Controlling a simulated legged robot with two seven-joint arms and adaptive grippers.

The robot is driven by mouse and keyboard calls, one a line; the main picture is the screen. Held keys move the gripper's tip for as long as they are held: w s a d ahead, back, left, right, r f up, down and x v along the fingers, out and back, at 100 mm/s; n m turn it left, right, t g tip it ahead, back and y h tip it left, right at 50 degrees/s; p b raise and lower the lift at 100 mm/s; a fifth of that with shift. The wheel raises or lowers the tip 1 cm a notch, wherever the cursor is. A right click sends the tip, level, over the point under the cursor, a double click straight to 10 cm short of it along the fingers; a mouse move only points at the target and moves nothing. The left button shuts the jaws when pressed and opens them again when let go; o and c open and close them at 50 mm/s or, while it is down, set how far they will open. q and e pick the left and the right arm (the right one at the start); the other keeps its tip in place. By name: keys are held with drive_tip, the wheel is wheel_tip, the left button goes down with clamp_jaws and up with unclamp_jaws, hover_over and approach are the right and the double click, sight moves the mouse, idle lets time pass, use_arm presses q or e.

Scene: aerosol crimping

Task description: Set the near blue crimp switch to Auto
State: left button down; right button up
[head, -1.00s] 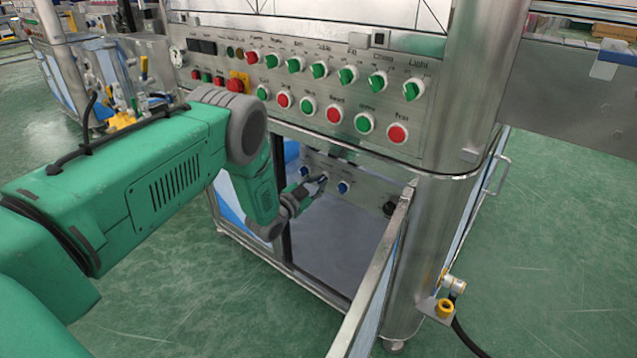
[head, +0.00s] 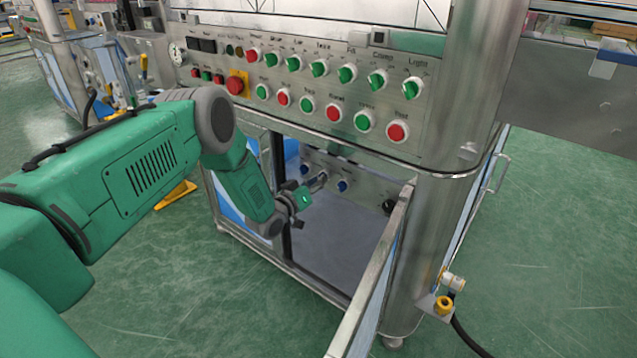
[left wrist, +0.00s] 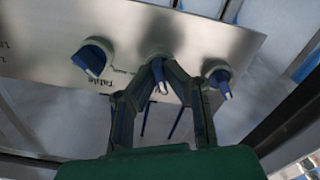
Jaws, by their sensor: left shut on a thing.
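Three blue switches sit in a row on a metal panel (head: 368,190) inside the open lower cabinet. In the left wrist view they are the left switch (left wrist: 92,56), the middle switch (left wrist: 162,84) and the right switch (left wrist: 219,82). My left gripper (left wrist: 158,68) is shut on the middle switch, with a finger on each side of its pointer. In the head view my left gripper (head: 321,179) reaches into the cabinet and hides most of that switch. The left switch (head: 304,170) and right switch (head: 343,186) show beside it. I cannot tell which label belongs to the held switch.
The upper control panel (head: 325,98), with green and red knobs and buttons, overhangs the opening. An open door (head: 375,275) stands at the right of the opening, and a thick steel post (head: 455,200) is beyond it. The cabinet floor is clear.

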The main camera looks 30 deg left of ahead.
use_arm(q)
drive_tip(key=shift+s+a+f+n+b, duration=0.1)
drive_tip(key=shift+n+b, duration=0.1)
drive_tip(key=shift+n, duration=0.9)
drive_tip(key=shift+a+n+b, duration=0.1)
drive_tip(key=shift+n+b, duration=0.05)
drive_tip(key=shift+n, duration=0.95)
drive_tip(key=c, duration=1.7)
unclamp_jaws()
drive_tip(key=s, duration=0.8)
drive_tip(key=s+a, duration=0.1)
drive_tip(key=s, duration=0.3)
drive_tip(key=shift+f, duration=0.1)
